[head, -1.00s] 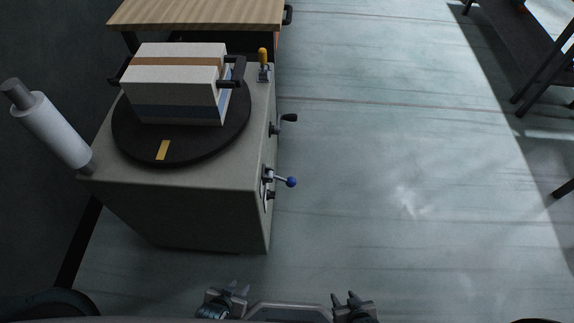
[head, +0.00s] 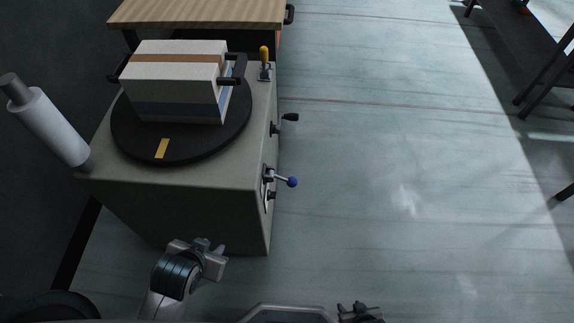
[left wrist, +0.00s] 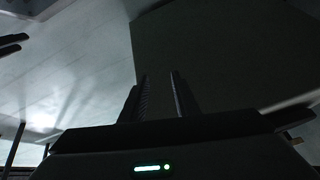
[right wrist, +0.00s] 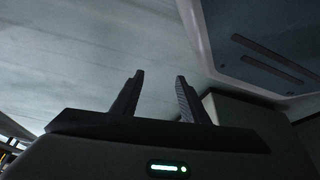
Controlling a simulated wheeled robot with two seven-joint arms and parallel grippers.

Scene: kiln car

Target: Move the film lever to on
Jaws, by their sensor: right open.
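A grey cabinet (head: 180,205) carries a dark turntable and several levers along its right side. A lever with a blue knob (head: 291,182) sticks out to the right from a plate on the side face. A black-handled lever (head: 288,118) is farther back, and a yellow-handled lever (head: 264,56) stands upright on the top. I cannot read which one is the film lever. My left gripper (head: 214,252) is open and empty, in front of the cabinet and apart from the levers; its fingers show in the left wrist view (left wrist: 159,85). My right gripper (head: 362,311) is open and empty at the bottom edge.
A striped box with black handles (head: 175,85) sits on the turntable (head: 125,140). A white film roll (head: 48,128) leans at the cabinet's left. A wooden table (head: 200,12) stands behind. Open floor (head: 420,180) lies to the right, with a dark rack (head: 520,50) at far right.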

